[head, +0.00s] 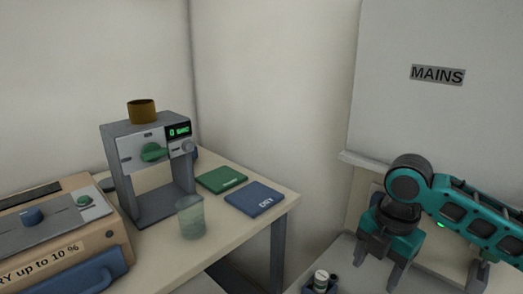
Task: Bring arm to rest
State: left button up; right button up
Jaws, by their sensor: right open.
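My right arm, teal and dark grey, comes in from the right edge in the head view. Its gripper (380,264) points down, open and empty, over the pale lower surface at the lower right, in front of the wall panel. Its fingers are apart and I see nothing between them. My left gripper is not in view.
A small jar in a dark blue holder (311,288) sits left of the right gripper. The table (222,230) at left bears a grey device (119,155) with a brown cup (142,111), a glass beaker (190,218), green (221,179) and blue (254,198) pads, and a tan unit (112,221).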

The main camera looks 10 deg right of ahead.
jog(key=a+f+m+t+y+p, duration=0.4)
jog(key=a+f+m+t+y, duration=0.15)
jog(key=a+f+m, duration=0.65)
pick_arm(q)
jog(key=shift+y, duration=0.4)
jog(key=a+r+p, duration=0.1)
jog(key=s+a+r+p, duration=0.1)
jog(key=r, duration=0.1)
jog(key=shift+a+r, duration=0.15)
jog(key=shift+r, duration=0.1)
pick_arm(e)
jog(key=s+d+f+m+t+h, duration=0.2)
jog(key=s+m, duration=0.2)
jog(key=s, duration=0.2)
jog(key=s+d+f+m+t+h, duration=0.2)
jog(key=s+m+t, duration=0.1)
jog(key=s+m, duration=0.2)
jog(key=shift+s+d+m, duration=0.3)
jog(key=shift+s+d, duration=0.05)
jog(key=shift+s, duration=0.05)
